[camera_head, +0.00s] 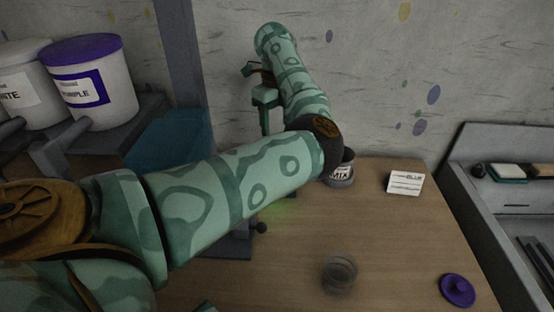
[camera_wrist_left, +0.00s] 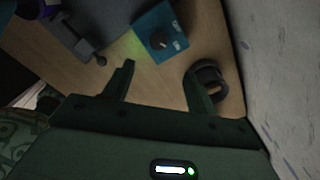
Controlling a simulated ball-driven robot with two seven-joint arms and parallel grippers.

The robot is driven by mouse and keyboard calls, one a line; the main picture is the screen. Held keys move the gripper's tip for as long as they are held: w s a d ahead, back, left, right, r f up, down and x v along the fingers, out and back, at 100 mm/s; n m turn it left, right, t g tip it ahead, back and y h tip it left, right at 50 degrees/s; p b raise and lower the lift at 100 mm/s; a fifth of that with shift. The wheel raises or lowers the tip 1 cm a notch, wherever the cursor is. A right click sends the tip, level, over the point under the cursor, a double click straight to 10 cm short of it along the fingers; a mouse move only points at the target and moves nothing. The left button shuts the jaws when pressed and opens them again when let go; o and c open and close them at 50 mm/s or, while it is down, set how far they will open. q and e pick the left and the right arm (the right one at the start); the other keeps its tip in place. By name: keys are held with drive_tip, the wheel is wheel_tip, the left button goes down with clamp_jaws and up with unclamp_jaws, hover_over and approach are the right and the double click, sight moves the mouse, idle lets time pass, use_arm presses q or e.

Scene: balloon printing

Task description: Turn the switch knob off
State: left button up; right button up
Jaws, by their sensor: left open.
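The switch knob (camera_wrist_left: 157,41) is small and dark, on a blue box (camera_wrist_left: 172,20) with white marks, in the left wrist view. A green glow lies on the table beside the box. In the head view my left arm hides the box and knob; only the green glow shows below the arm. My left gripper (camera_wrist_left: 158,70) is open and empty, its fingers apart, with the knob beyond the gap between them. In the head view the left gripper (camera_head: 263,98) is raised near the back wall. My right gripper is not in view.
A dark MIX jar (camera_head: 341,172) stands near the wall and also shows beside a left finger (camera_wrist_left: 210,76). A BLUE card (camera_head: 405,183), clear glass (camera_head: 340,273) and purple lid (camera_head: 457,290) are on the table (camera_head: 400,240). Purple-lidded bucket (camera_head: 92,85) stands left.

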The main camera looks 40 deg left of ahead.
use_arm(q)
wheel_tip(320, 180, down, 14)
drive_tip(key=b, duration=0.4)
drive_tip(key=shift+s, duration=0.1)
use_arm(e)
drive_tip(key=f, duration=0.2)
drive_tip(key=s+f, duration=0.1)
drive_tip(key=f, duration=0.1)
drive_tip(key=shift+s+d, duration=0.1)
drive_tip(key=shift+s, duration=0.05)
use_arm(q)
drive_tip(key=c, duration=1)
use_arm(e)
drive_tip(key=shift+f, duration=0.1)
